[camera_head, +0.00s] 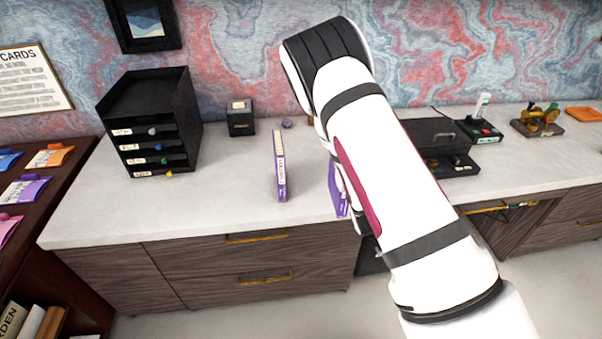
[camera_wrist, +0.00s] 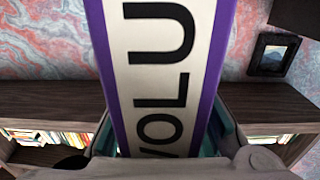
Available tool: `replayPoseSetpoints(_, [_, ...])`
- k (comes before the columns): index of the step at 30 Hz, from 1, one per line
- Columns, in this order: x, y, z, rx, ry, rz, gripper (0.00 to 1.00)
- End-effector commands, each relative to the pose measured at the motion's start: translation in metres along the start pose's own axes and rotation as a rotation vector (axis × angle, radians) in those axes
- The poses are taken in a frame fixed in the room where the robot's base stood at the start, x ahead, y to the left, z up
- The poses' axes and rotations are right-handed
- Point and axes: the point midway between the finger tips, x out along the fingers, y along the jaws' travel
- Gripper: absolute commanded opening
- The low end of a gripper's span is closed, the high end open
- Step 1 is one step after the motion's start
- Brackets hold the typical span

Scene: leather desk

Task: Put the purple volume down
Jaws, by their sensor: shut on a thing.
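The purple volume (camera_wrist: 160,70) fills the middle of the wrist view. It has a white spine label with large dark letters reading "VOLU". My gripper (camera_wrist: 168,138) is shut on it, with a finger on each side of the book. In the head view a purple part of the held volume (camera_head: 337,192) shows at the left edge of my arm, near the desk's front edge; my arm hides the rest. Whether it touches the desk cannot be seen. Another purple book (camera_head: 280,165) stands upright on the desk, left of my arm.
The pale desk top (camera_head: 225,180) is clear around the standing book. A black drawer organizer (camera_head: 150,125) stands at the left and a small black box (camera_head: 241,118) at the back. Right of my arm are a black case (camera_head: 435,140) and small devices (camera_head: 485,125).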

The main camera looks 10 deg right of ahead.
Motion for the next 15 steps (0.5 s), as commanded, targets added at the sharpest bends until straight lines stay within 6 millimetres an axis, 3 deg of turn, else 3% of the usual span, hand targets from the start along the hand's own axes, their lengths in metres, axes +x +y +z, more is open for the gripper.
replayPoseSetpoints(1, [0.016,0.006,0.006,0.002,0.006,0.007,0.00])
replayPoseSetpoints(3, [0.027,0.012,0.007,0.001,0.007,0.009,0.00])
replayPoseSetpoints(15, [0.066,0.044,0.018,0.002,0.005,0.010,0.00])
